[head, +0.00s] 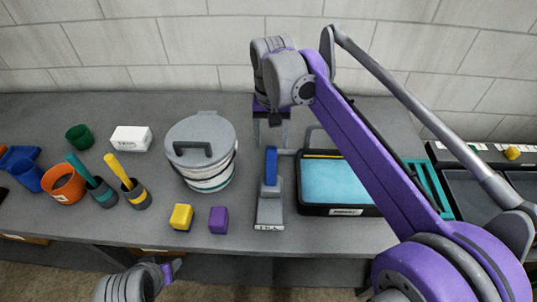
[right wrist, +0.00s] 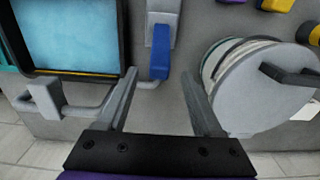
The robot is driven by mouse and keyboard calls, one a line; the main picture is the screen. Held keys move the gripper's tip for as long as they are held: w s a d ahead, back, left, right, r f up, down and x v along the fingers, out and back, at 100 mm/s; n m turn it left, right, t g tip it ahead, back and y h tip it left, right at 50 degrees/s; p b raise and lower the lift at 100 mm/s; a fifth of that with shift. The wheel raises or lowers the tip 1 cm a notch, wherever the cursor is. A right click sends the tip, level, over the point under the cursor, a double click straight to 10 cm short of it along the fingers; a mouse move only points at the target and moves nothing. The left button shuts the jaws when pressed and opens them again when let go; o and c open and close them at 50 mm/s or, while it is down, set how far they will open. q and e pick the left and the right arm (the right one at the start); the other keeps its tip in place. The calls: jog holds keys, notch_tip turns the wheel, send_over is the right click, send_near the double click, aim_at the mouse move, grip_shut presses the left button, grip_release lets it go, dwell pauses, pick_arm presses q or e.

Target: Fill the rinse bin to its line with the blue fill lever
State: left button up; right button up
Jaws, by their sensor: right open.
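The rinse bin (head: 312,210) is a black tray of light blue water on the bench. A yellow line (head: 322,156) shows on its far inner wall, close to the water's edge; the exact gap is unclear. The blue fill lever (head: 271,165) rises from a grey base (head: 270,207) left of the bin. My right gripper (head: 271,133) is open and empty behind the lever. In the right wrist view the lever (right wrist: 160,55) lies just beyond and between the fingertips (right wrist: 160,82), with no visible contact. My left gripper (head: 170,268) is small at the bottom edge, its jaws unclear.
A grey pipe (right wrist: 82,112) runs beside the bin. A lidded bucket (head: 203,165) stands left of the lever, with yellow (head: 181,217) and purple (head: 218,220) blocks in front. Cups and tools crowd the left. Grey trays (head: 480,185) stand at right.

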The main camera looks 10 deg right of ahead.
aim_at(271, 160)
notch_tip(271, 160, down, 9)
jog(key=shift+w+f, duration=0.1)
dwell(0.3)
grip_shut()
dwell(1.3)
